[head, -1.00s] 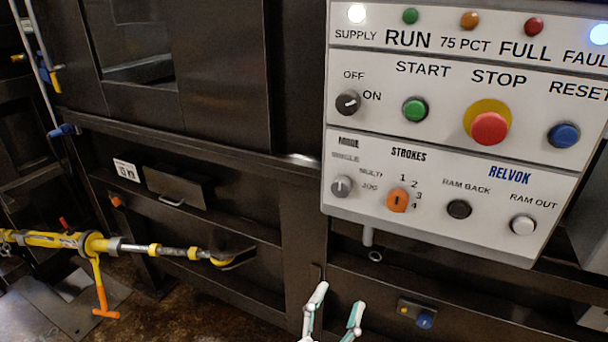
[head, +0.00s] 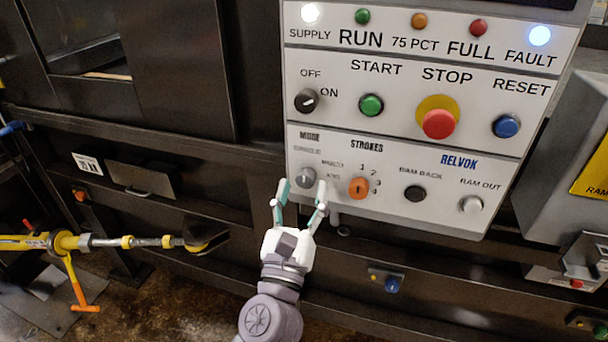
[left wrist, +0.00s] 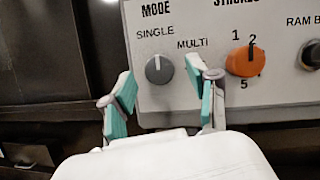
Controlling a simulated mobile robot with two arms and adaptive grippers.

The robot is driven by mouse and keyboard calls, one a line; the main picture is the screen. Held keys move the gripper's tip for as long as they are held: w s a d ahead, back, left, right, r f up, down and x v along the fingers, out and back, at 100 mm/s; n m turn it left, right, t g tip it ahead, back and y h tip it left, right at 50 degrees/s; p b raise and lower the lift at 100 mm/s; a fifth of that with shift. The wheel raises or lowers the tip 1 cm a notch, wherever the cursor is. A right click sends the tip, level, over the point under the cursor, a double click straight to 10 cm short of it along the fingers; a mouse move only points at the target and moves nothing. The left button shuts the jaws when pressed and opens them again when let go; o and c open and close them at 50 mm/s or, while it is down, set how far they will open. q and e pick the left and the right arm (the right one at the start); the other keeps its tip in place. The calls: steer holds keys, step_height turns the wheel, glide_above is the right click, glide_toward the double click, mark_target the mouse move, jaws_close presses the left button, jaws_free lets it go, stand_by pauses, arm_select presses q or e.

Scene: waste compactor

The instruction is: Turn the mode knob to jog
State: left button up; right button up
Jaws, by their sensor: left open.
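The mode knob (head: 305,177) is a small grey round knob at the lower left of the white control panel (head: 400,150). In the left wrist view the knob (left wrist: 159,69) has a white pointer line standing about upright, between the SINGLE and MULTI labels. The JOG label is hidden there and too blurred to read in the head view. My left gripper (head: 299,194) is open and empty just below and in front of the knob. In the left wrist view its fingertips (left wrist: 160,82) stand on either side of the knob, apart from it. My right gripper is not in view.
The orange strokes knob (head: 358,188) sits close to the right of the mode knob, near the right finger. The black ram back button (head: 415,194) and red stop button (head: 438,123) are further right. A yellow tool (head: 75,242) lies across the left.

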arm_select(q)
steer(key=shift+x, duration=0.9)
jaws_close()
